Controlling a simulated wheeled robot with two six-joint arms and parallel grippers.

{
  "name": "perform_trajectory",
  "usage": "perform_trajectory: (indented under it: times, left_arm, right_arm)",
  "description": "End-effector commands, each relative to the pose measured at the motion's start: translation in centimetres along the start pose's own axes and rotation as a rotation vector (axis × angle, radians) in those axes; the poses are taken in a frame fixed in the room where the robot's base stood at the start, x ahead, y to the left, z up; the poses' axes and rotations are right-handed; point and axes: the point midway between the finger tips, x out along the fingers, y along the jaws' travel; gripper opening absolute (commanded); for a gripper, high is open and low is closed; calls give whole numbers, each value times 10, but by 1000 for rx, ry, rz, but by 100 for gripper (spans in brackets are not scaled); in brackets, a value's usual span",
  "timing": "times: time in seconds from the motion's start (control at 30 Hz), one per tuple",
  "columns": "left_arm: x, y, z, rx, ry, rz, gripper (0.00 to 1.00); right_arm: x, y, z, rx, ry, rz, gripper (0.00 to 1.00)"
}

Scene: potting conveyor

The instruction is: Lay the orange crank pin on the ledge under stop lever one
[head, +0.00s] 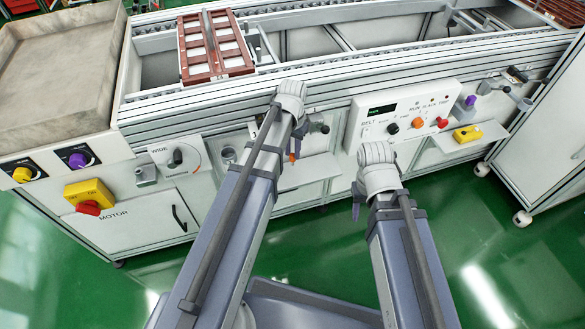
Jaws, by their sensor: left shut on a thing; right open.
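My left gripper (297,146), mostly hidden behind my own wrist, is shut on the orange crank pin (292,157). Only a small orange bit of the pin shows, below the fingers. The pin appears in front of or above the pale ledge (308,172); I cannot tell whether they touch. A dark-ended lever (317,127), which looks like stop lever one, sits on the conveyor front just right of my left gripper, above that ledge. My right gripper (356,206) is open, pointing down right of the ledge, partly hidden by its wrist.
A control panel (405,118) with knobs stands right of the ledge. Further right, a second ledge (485,132) holds a yellow part (467,134), below another lever (517,92). Red-brown trays (213,45) lie on the conveyor. The green floor in front is clear.

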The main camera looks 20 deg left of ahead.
Motion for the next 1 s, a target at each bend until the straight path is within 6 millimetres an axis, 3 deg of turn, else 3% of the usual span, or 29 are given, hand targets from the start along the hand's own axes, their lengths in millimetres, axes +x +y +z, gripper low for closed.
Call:
perform_trajectory:
  times: [0.27, 0.6, 1.0]
  left_arm:
    - [8, 0, 0, 0, 0, 0, 0]
    - [49, 0, 0, 0, 0, 0, 0]
    - [50, 0, 0, 0, 0, 0, 0]
  right_arm:
    - [8, 0, 0, -1, 0, 2, 50]
    - [49, -4, -3, -4, 1, 5, 50]
    - [50, -4, -3, -5, 1, 5, 50]
